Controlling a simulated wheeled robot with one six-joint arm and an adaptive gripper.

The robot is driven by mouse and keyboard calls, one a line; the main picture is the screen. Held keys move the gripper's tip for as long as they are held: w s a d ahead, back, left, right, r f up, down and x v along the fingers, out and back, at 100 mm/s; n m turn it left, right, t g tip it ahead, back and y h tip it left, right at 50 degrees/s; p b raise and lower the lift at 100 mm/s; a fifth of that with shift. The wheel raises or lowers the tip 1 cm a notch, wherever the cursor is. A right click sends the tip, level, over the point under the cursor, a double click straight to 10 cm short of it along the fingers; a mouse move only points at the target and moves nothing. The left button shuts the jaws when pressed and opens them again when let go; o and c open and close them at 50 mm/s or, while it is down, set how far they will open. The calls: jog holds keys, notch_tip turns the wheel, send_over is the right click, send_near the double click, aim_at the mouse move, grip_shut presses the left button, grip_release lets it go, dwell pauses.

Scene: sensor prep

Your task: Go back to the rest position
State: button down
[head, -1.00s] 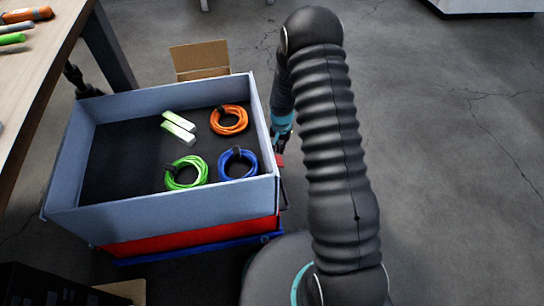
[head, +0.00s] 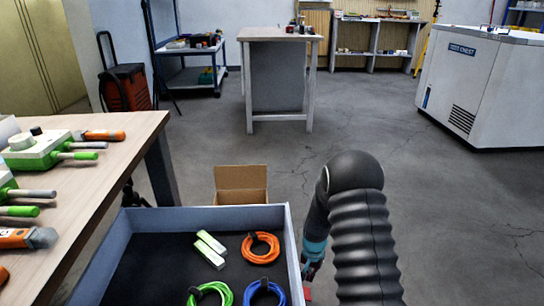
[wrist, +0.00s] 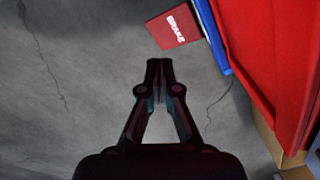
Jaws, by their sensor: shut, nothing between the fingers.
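My gripper (wrist: 159,75) is shut and empty in the wrist view, with its fingertips together above bare grey floor. In the head view my gripper (head: 312,266) hangs low beside the right wall of the grey tray (head: 290,240), mostly hidden by my dark ribbed arm. The tray holds orange (head: 261,247), green (head: 212,294) and blue (head: 265,292) cable coils and two pale green-white blocks (head: 210,248).
A red panel with white lettering (wrist: 174,27) lies just ahead of my fingertips, by a red bin (wrist: 270,60). A wooden table (head: 85,190) with tools is at left. A white workbench (head: 280,36) and white chest (head: 480,85) stand beyond open floor.

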jog(key=s+r+n+g, duration=0.2)
jog(key=s, duration=0.5)
jog(key=s+r+n+t+p, duration=0.1)
jog(key=s+r, duration=0.6)
jog(key=r, duration=0.8)
jog(key=s+a+r+n+t+p, duration=0.1)
jog(key=s+r+t+p, duration=0.2)
jog(key=s+r, duration=0.5)
jog(key=s+r+n+t+p, duration=0.1)
jog(key=s+r, duration=0.7)
jog(key=r, duration=1.5)
jog(key=t+p, duration=0.1)
jog(key=t, duration=0.1)
jog(key=shift+s+a+n+t, duration=0.15)
jog(key=shift+s+n+t, duration=0.15)
jog(key=shift+n, duration=0.1)
